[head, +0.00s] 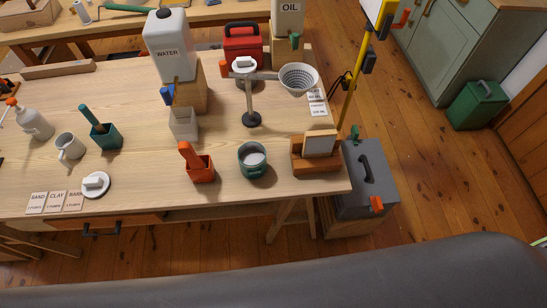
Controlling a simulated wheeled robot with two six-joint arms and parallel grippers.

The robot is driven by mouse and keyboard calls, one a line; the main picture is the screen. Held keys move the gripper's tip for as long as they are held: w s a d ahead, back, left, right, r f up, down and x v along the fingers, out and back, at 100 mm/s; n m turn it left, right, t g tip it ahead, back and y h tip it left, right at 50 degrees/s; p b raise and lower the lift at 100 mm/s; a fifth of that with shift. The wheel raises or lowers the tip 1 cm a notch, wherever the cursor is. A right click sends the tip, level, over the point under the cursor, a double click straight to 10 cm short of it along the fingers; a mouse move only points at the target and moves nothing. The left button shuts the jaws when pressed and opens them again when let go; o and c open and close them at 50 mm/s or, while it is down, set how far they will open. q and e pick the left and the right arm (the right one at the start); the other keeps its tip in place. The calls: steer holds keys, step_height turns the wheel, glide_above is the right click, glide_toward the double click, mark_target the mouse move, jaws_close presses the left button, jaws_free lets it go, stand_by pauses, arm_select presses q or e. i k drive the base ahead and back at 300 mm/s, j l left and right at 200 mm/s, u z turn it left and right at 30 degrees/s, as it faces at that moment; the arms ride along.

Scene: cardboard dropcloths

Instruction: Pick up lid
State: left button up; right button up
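A round white lid (96,185) with a raised block-shaped handle lies flat near the front edge of the wooden table, at the left, beside a row of small labelled cards. A green pot (252,161) without a lid stands further right near the front edge, with pale contents inside. Neither of my grippers shows in the head view.
On the table (140,170), labelled cards (54,202) lie left of the lid. Behind it stand a white mug (69,147) and a green box (106,137). An orange box (199,170) stands to its right. Bare wood lies between lid and orange box.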

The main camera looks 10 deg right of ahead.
mark_target(97, 183)
steer(key=j, duration=0.6)
steer(key=i+j, duration=0.15)
steer(key=j, duration=1.05)
steer(key=i, duration=0.05)
